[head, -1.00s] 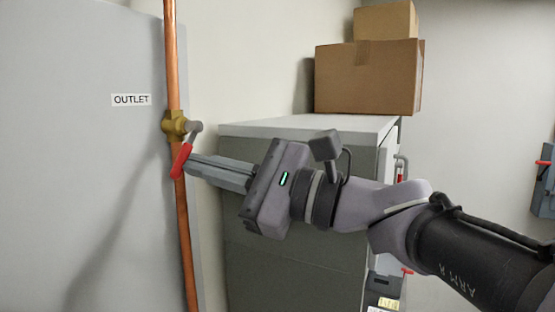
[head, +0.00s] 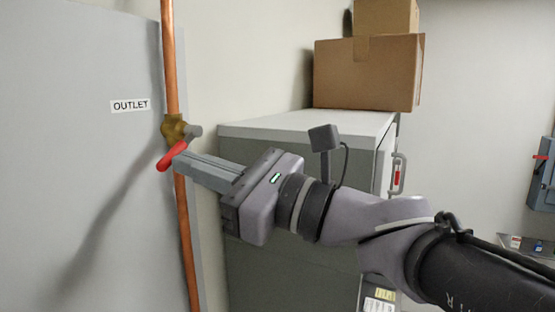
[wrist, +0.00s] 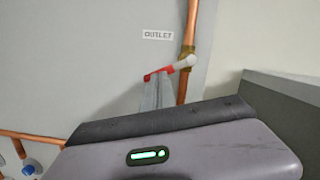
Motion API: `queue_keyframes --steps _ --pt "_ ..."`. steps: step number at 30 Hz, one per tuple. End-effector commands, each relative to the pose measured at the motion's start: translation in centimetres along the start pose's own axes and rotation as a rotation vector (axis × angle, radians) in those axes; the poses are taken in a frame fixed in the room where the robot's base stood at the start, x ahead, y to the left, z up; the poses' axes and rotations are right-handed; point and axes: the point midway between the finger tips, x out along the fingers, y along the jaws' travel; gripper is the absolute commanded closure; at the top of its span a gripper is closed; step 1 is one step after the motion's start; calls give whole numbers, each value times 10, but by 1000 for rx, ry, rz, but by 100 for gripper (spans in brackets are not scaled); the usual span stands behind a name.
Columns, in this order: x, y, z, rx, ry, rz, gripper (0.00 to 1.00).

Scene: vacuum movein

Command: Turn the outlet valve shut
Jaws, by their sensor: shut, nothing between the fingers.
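The outlet valve (head: 173,127) is a brass body on a vertical copper pipe, beside a label reading OUTLET (head: 131,105). Its red lever handle (head: 171,155) slants down and left across the pipe in the head view. In the wrist view the red handle (wrist: 158,72) lies nearly level, left of the pipe. My gripper (head: 178,160) is shut with nothing between its fingers. Its fingertips are at the handle, close to its lower right side, and appear to touch it. In the wrist view the fingers (wrist: 157,93) reach up to just under the handle.
A grey cabinet (head: 300,131) stands to the right behind my arm, with cardboard boxes (head: 368,72) stacked on it. A grey panel (head: 80,200) fills the left. A grey switch box (head: 545,175) with a red handle is on the far right wall.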

Motion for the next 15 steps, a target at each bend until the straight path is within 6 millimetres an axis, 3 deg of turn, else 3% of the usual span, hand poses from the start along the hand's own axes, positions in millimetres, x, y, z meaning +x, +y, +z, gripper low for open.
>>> queue_keyframes --steps 15 --pt "2 3 9 152 0 -31 100"
